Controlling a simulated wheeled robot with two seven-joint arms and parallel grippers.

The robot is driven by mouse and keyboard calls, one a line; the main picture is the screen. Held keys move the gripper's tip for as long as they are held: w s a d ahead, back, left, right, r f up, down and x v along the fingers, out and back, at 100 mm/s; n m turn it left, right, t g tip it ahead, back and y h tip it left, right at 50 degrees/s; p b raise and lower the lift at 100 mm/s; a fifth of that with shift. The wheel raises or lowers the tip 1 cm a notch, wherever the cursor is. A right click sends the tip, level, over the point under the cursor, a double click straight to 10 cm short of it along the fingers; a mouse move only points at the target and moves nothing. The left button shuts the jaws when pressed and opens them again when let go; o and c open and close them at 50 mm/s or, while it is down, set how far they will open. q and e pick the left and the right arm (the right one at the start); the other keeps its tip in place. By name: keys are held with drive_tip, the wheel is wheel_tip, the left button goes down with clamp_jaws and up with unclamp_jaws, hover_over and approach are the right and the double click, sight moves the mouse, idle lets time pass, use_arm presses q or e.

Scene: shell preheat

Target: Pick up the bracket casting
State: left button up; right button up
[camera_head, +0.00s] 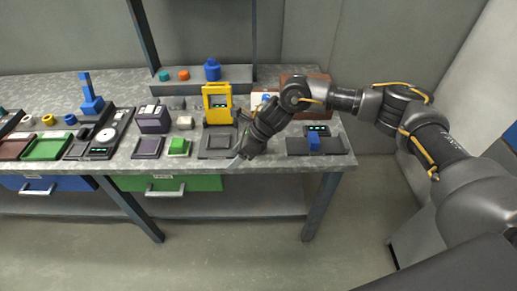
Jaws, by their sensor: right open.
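I cannot tell for sure which part is the bracket casting. A blue piece with an upright post (91,95) stands toward the back left of the bench and looks most like a bracket. A small blue block (314,144) sits on a dark fixture at the right end. My right gripper (242,151) points down near the bench's front edge, beside a dark square plate (216,143). It is open, and nothing shows between its fingers. My left gripper is out of view.
A yellow frame device (217,103) stands behind the dark plate. A back shelf (205,76) holds a blue bottle (212,69). Trays fill the bench's left end.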

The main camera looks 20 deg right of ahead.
drive_tip(key=w+d+r+n+h, duration=0.35)
drive_tip(key=d+r, duration=0.45)
drive_tip(key=d, duration=0.6)
drive_tip(key=shift+m+y, duration=0.25)
drive_tip(key=shift+y, duration=0.1)
drive_tip(key=x, duration=0.3)
drive_tip(key=p+x, duration=0.1)
drive_tip(key=x, duration=0.1)
drive_tip(key=shift+w+a+f, duration=0.1)
drive_tip(key=shift+w+f, duration=0.1)
drive_tip(key=shift+w, duration=0.15)
drive_tip(key=shift+s+a+f+g+p, duration=0.1)
drive_tip(key=shift+f+g+p, duration=0.2)
drive_tip(key=p+x, duration=0.1)
drive_tip(key=x, duration=0.2)
drive_tip(key=shift+f, duration=0.35)
drive_tip(key=shift+a+f, duration=0.15)
drive_tip(key=shift+f, duration=0.3)
drive_tip(key=c, duration=1.1)
drive_tip(key=shift+r, duration=0.1)
